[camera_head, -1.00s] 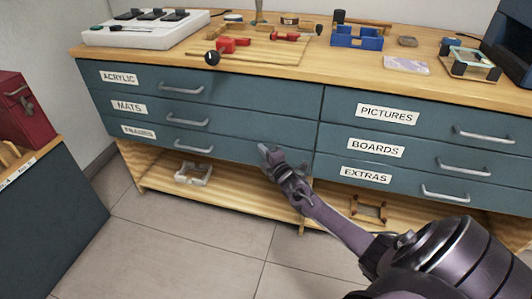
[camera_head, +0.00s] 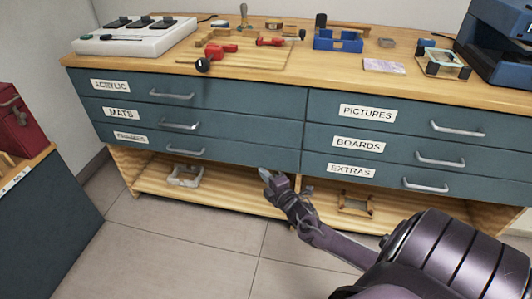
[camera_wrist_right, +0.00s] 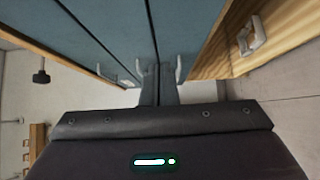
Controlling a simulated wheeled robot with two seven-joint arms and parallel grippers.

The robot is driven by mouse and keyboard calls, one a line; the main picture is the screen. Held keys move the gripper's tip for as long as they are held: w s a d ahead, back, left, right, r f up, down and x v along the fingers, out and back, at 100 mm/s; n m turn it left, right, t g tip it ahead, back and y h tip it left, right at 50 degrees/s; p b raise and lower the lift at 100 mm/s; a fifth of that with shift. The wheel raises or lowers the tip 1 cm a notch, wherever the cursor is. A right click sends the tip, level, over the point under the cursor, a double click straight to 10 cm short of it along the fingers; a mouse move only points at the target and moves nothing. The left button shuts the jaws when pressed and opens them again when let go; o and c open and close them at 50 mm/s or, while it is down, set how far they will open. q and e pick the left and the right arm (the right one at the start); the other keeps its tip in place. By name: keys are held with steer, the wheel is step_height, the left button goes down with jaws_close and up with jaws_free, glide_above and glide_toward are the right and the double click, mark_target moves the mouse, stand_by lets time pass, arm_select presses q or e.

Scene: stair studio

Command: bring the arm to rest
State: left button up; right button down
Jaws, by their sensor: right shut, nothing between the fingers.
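My right gripper (camera_head: 267,176) is in front of the lower edge of the teal drawer cabinet (camera_head: 240,154), near the middle divider. Its fingers are together with nothing between them. In the right wrist view the closed fingers (camera_wrist_right: 158,72) point at the cabinet's drawer fronts (camera_wrist_right: 125,28). Whether the gripper touches the cabinet cannot be told. My right arm comes in from the lower right. My left gripper is not in view.
The drawers, labelled ACRYLIC, MATS, PICTURES, BOARDS and EXTRAS, look closed. The wooden top (camera_head: 270,75) holds tools, a blue tray (camera_head: 338,40) and a white box (camera_head: 135,38). A lower shelf (camera_head: 225,192) holds small frames. A red box (camera_head: 12,122) stands left. The tiled floor (camera_head: 190,250) is clear.

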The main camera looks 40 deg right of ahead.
steer(key=shift+s, duration=0.35)
steer(key=shift+a, duration=0.1)
